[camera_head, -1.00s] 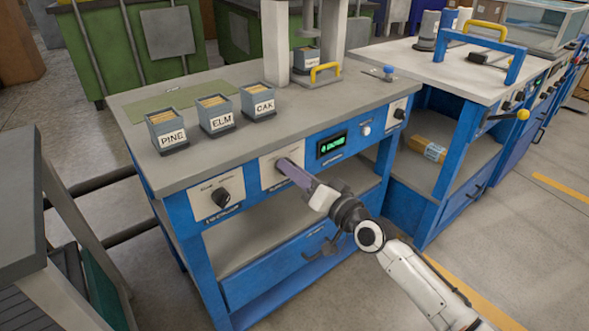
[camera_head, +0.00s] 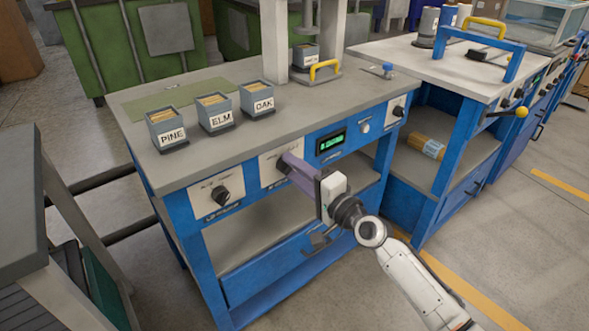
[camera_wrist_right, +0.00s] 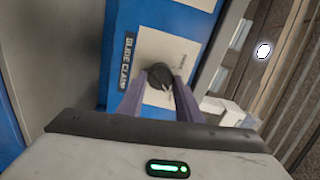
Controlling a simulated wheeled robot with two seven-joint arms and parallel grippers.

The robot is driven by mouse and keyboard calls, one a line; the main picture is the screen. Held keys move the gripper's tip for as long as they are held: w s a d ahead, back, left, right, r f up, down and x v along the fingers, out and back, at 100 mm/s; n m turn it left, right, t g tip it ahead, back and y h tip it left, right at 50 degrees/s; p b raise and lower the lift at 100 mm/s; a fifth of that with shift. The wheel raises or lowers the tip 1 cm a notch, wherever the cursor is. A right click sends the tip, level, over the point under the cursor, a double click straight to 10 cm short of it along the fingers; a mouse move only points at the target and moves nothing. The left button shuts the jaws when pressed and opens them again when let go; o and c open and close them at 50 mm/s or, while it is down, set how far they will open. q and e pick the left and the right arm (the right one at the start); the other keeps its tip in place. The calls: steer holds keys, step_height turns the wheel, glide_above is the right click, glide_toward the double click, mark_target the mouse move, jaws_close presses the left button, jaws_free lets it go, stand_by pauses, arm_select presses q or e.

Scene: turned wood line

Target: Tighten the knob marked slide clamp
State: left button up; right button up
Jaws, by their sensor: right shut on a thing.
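The slide clamp knob (camera_wrist_right: 157,74) is dark and round on a pale plate (camera_wrist_right: 178,55) in the right wrist view, beside a label (camera_wrist_right: 128,62) reading SLIDE CLAMP. My right gripper (camera_wrist_right: 159,80) has its purple fingers shut on the knob, one on each side. In the head view the right gripper (camera_head: 287,163) reaches the middle plate (camera_head: 270,172) on the blue bench front, and its fingers hide most of the knob. My left gripper is not in view.
Another dark knob (camera_head: 221,195) sits on the plate to the left. A green-lit display (camera_head: 331,142) is to the right. Bins marked PINE (camera_head: 168,130), ELM (camera_head: 215,113) and OAK (camera_head: 258,99) stand on the bench top (camera_head: 200,165). A drawer handle (camera_head: 322,240) is below the wrist.

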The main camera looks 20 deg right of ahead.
stand_by(0.5)
steer(key=o, duration=1)
steer(key=shift+o, duration=0.2)
steer(key=shift+s, duration=0.1)
steer(key=v, duration=1)
